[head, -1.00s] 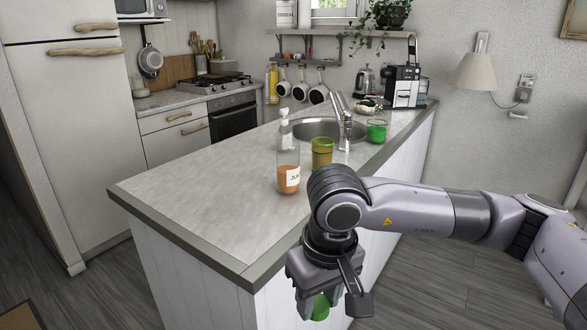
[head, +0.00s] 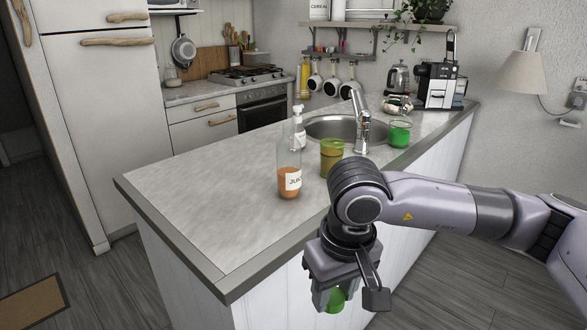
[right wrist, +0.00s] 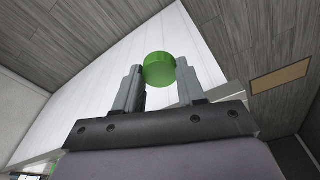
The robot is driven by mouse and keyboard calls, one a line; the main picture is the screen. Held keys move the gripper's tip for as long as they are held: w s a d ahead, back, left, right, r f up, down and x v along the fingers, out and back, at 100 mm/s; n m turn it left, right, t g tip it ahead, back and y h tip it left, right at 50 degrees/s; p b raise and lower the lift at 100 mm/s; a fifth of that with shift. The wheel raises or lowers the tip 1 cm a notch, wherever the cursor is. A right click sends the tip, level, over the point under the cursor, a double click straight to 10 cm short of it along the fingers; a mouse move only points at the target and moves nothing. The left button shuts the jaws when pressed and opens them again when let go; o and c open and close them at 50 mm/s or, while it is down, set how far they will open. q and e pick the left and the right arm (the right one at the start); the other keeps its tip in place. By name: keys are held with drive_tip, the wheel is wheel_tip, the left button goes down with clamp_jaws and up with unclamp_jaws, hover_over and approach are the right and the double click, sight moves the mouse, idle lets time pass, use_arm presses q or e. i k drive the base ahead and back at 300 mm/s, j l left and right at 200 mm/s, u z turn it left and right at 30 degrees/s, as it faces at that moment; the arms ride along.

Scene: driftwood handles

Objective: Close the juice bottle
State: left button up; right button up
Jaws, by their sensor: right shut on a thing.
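The juice bottle (head: 289,172) stands upright on the counter, clear with orange juice low inside and a white label; no cap shows on its top. My right gripper (head: 339,300) is low beside the counter's near right side, below the countertop. My left gripper is not in view.
On the counter (head: 205,195), a yellow-green cup (head: 331,155) and a soap bottle (head: 299,128) stand close to the juice bottle. A green glass (head: 399,133), sink (head: 332,127) and coffee machine (head: 437,85) are farther back. The left part of the counter is clear.

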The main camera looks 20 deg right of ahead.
sight(288, 149)
drive_tip(key=i+l, duration=0.2)
drive_tip(key=l, duration=0.2)
drive_tip(key=i+l+u, duration=0.1)
drive_tip(key=l, duration=0.25)
drive_tip(key=i+l, duration=0.25)
drive_tip(key=l, duration=0.15)
drive_tip(key=u, duration=0.05)
